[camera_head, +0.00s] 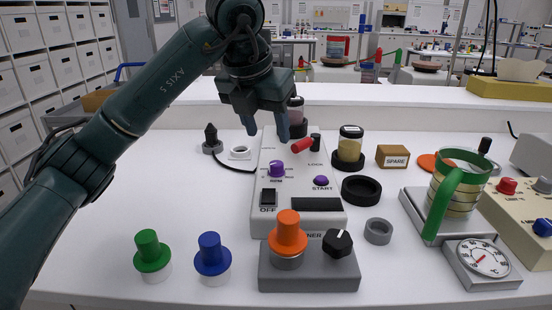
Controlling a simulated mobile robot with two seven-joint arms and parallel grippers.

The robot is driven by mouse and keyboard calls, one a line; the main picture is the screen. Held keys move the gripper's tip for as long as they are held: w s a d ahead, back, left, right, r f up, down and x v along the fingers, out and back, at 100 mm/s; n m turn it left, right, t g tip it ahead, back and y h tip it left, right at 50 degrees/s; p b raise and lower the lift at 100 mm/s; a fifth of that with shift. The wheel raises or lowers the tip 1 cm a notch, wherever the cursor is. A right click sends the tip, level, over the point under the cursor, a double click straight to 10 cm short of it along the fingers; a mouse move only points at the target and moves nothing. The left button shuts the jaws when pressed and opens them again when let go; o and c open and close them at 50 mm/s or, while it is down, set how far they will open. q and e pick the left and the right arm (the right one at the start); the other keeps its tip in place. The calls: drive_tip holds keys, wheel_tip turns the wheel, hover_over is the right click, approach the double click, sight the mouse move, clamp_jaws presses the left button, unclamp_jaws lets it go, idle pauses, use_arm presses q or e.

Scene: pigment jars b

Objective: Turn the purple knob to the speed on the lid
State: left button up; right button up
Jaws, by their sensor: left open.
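The purple knob (277,170) stands on the left of the sloping face of a white machine (300,215), above a dark OFF switch (268,198). A purple START button (321,181) is to its right. My left gripper (267,135) is open and empty, pointing down above the machine's upper left, above and apart from the knob. A jar with a black lid (351,131) stands right of the machine; the lid bears a pale mark too small to read. Another jar (296,104) is partly hidden behind my gripper. My right gripper is out of view.
An orange-topped piece (288,234) and a black dial (337,243) sit on a grey block in front. Green (151,250) and blue (212,254) topped pieces stand front left. A red lever (302,145) rises near my gripper. A green-handled jug (457,190) stands right.

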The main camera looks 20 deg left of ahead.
sight(276, 163)
use_arm(q)
drive_tip(key=x, duration=0.9)
drive_tip(key=shift+b, duration=0.3)
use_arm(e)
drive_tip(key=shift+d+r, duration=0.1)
use_arm(q)
drive_tip(key=shift+c, duration=0.6)
drive_tip(key=shift+r, duration=0.1)
drive_tip(key=c, duration=0.9)
